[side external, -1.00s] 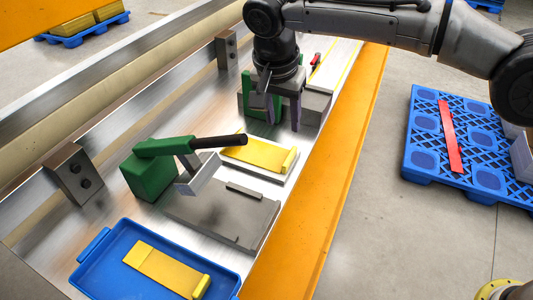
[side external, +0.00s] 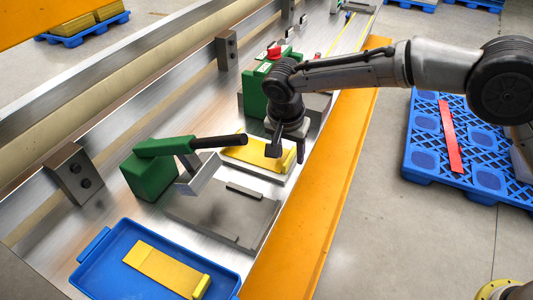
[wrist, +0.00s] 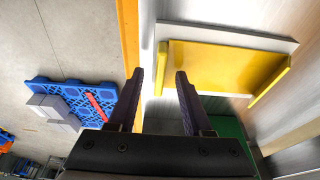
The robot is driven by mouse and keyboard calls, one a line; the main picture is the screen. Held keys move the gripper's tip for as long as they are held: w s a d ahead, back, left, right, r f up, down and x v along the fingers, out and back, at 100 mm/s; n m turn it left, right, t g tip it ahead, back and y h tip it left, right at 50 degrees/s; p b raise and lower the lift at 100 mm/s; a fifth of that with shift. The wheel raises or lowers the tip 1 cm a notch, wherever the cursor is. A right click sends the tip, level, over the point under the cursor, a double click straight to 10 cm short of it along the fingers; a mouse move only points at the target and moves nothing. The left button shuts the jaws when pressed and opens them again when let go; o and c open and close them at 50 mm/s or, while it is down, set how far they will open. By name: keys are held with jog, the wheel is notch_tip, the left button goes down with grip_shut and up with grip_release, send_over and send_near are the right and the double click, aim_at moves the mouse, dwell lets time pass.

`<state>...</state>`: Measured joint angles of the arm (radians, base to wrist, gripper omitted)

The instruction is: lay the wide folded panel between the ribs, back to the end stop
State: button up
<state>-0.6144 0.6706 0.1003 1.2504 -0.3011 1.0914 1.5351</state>
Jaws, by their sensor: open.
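A yellow folded panel (side external: 250,151) lies on a pale plate (side external: 262,170) mid-bench, its raised fold at the right end. In the wrist view the panel (wrist: 215,68) looks broad, with folds along two edges. A second yellow panel (side external: 165,270) lies in the blue tray (side external: 88,272); I cannot tell for certain which is wider.
A green clamp (side external: 150,172) with a dark handle (side external: 222,141) stands over the fixture's far side. Another green unit (side external: 255,92) with a red top stands behind my gripper. An orange rail (side external: 300,235) edges the bench; a blue pallet (side external: 425,155) stands beyond it.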

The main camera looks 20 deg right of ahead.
grip_shut()
dwell(0.6)
